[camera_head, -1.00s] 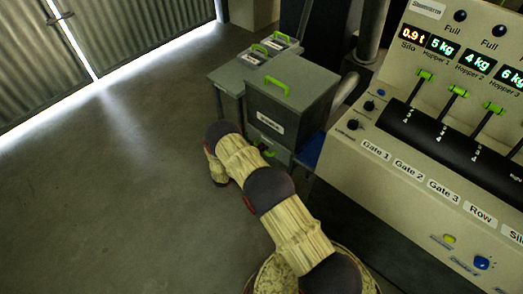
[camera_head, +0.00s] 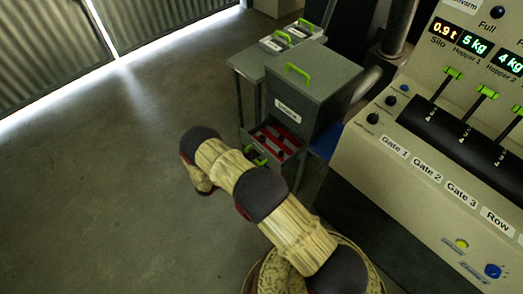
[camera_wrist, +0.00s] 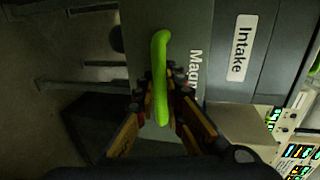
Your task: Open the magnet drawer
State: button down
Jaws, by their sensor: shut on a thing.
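The magnet drawer (camera_head: 291,151) is pulled out from the lower part of the grey cabinet in the head view. Red strips and dark parts show inside it. In the wrist view its front carries a partly covered label (camera_wrist: 194,68) beginning "Magn". My gripper (camera_wrist: 161,90) is shut on the green drawer handle (camera_wrist: 160,50), with a finger on each side of the bar.
The grey intake box (camera_head: 300,95) with its own green handle sits above the drawer. A side table (camera_head: 243,66) with small green-handled boxes (camera_head: 276,41) stands behind it. The control panel (camera_head: 440,150) is close on the right. The floor (camera_head: 110,190) to the left is clear.

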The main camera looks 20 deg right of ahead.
jog(key=shift+f+v, duration=0.15)
jog(key=shift+v, duration=0.65)
jog(key=shift+f+v, duration=0.2)
jog(key=shift+v, duration=0.6)
jog(key=shift+a, duration=0.1)
jog(key=c, duration=1.9)
grip_release()
jog(key=v, duration=1.2)
